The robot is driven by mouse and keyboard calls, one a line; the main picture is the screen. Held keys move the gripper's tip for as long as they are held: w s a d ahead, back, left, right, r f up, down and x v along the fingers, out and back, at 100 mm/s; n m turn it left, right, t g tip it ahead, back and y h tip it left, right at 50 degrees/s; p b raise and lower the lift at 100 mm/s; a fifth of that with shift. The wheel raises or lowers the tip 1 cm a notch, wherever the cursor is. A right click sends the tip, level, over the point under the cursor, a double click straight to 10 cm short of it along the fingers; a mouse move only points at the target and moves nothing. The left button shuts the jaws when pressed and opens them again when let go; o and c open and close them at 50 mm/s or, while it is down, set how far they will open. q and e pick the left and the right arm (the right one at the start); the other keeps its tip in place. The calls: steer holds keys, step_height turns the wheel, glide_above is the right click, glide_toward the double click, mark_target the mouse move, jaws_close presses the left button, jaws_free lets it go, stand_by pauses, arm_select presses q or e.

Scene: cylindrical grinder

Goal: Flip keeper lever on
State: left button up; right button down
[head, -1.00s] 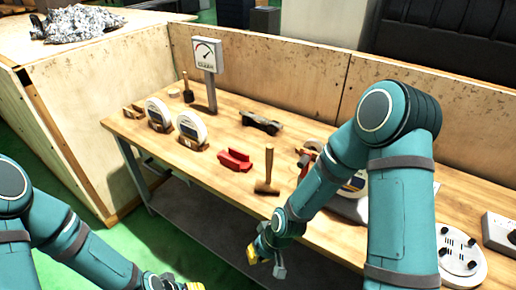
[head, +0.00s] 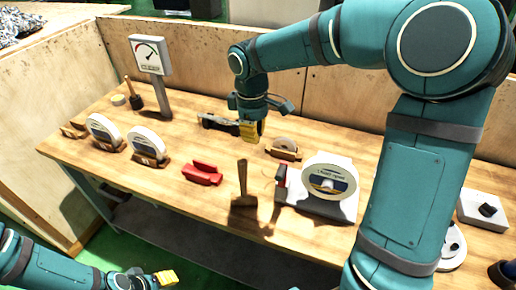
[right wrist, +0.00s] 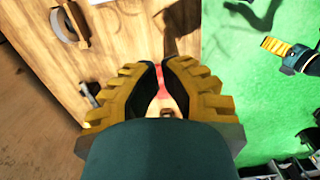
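The grinder-like machine (head: 330,188) is a pale unit with a round labelled face at the bench's right middle. A small red-and-dark upright piece (head: 281,178) stands at its left side; I cannot tell if this is the keeper lever, or its position. My right gripper (head: 250,131) hangs above the back middle of the bench, left of and behind the machine.
A wooden-handled tool (head: 243,185) stands upright near the bench's front edge. A red block (head: 202,174), two round dials (head: 147,145), a gauge on a post (head: 151,56) and a wheel in a wooden holder (head: 285,148) stand around. Wooden panels close the back.

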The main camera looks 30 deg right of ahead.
steer(key=s+d+f+b, duration=0.1)
steer(key=s+d+f, duration=0.1)
steer(key=f, duration=0.8)
steer(key=shift+s+d+f, duration=0.2)
steer(key=shift+s+d, duration=0.2)
steer(key=shift+d, duration=0.15)
steer(key=shift+s+d+r, duration=0.1)
stand_by(0.4)
steer(key=shift+s+d+r+t+y, duration=0.1)
steer(key=shift+s+d+t+y, duration=0.1)
steer(key=shift+s+t+y, duration=0.15)
